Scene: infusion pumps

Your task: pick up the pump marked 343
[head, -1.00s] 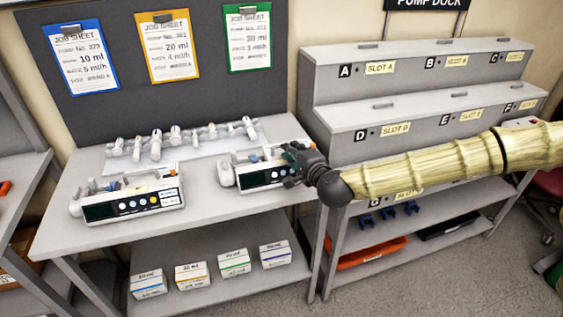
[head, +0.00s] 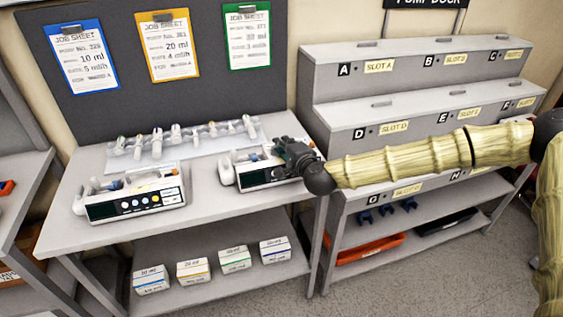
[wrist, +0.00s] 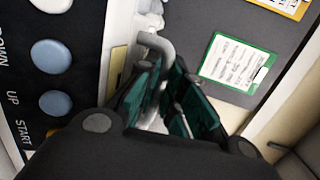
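Two white infusion pumps with dark front panels are on the grey table. The left pump (head: 133,203) stands clear of my arm. My gripper (head: 290,160) is at the right end of the right pump (head: 250,178) and covers part of it. In the wrist view, my gripper's green-padded fingers (wrist: 168,100) are apart, with a bent grey bar (wrist: 158,42) reaching between them. I cannot tell whether they touch it. A pump panel with blue buttons (wrist: 52,57) fills the left of that view. No number 343 is legible on either pump.
A row of pale clamp-like fittings (head: 180,138) lies behind the pumps. Job sheets hang on the dark board (head: 110,105). A stepped grey dock (head: 400,92) with lettered slots stands to the right. Several small boxes (head: 193,271) sit on the lower shelf.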

